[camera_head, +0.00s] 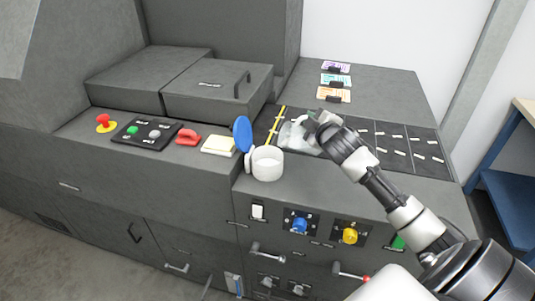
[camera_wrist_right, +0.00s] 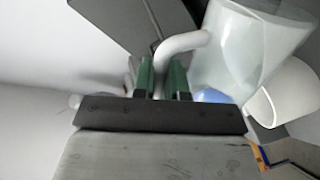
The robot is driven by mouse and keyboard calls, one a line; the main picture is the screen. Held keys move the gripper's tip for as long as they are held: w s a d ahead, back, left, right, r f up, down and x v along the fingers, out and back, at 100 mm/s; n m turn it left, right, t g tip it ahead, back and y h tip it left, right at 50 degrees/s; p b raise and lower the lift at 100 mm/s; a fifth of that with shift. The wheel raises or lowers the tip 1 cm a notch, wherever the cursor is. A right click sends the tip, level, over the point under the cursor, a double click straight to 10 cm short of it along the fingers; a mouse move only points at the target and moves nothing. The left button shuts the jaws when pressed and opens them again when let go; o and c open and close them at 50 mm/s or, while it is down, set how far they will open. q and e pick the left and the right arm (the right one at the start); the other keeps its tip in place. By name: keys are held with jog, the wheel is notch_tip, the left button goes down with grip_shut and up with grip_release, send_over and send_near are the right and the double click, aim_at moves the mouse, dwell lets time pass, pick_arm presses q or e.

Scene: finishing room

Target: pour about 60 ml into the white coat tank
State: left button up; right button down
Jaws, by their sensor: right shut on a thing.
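The white coat tank is a white round cup (camera_head: 267,165) on the front edge of the machine, with its blue lid (camera_head: 242,134) swung up behind it. The tank also shows at the right of the wrist view (camera_wrist_right: 290,92). My right gripper (camera_head: 318,122) is shut on the handle of a pale translucent jug (camera_head: 297,136). In the wrist view the green fingers (camera_wrist_right: 162,78) close around the handle, and the jug body (camera_wrist_right: 245,45) is beside them. The jug is behind and right of the tank, apart from it in the head view. Its liquid level cannot be made out. My left gripper is out of view.
A control panel (camera_head: 147,133) and red stop button (camera_head: 104,121) are farther left. Coloured cards (camera_head: 335,81) lie at the back. Knobs and levers line the front face below.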

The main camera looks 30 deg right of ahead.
jog(key=shift+w+a+r+n, duration=0.1)
jog(key=shift+a+r+n, duration=0.2)
jog(key=shift+r+n, duration=0.1)
jog(key=shift+w+a+r+n, duration=0.1)
jog(key=shift+a+r+n, duration=0.25)
jog(key=shift+n, duration=0.05)
jog(key=shift+r+h, duration=0.1)
jog(key=shift+h, duration=0.2)
jog(key=shift+w+a+r+n+p, duration=0.15)
jog(key=shift+w+a+n+p, duration=0.1)
jog(key=shift+a+p, duration=0.2)
jog(key=shift+w+a+r+n+p, duration=0.15)
jog(key=shift+a+n+p, duration=0.1)
jog(key=shift+a+p, duration=0.15)
dwell(1.5)
jog(key=shift+s+d+f+m+b, duration=0.3)
jog(key=shift+d+f+m+b, duration=0.25)
jog(key=shift+d, duration=0.1)
jog(key=shift+s+d+f+m+b, duration=0.3)
jog(key=shift+d+f+m+b, duration=0.15)
jog(key=shift+d+f, duration=0.15)
jog(key=shift+d, duration=0.2)
jog(key=m, duration=0.1)
jog(key=d+f, duration=0.1)
jog(key=f+m+y, duration=0.1)
jog(key=shift+s+d+f+m, duration=0.15)
jog(key=shift+s+m, duration=0.15)
jog(key=shift+d+f+m+t, duration=0.2)
jog(key=shift+f+m+t, duration=0.1)
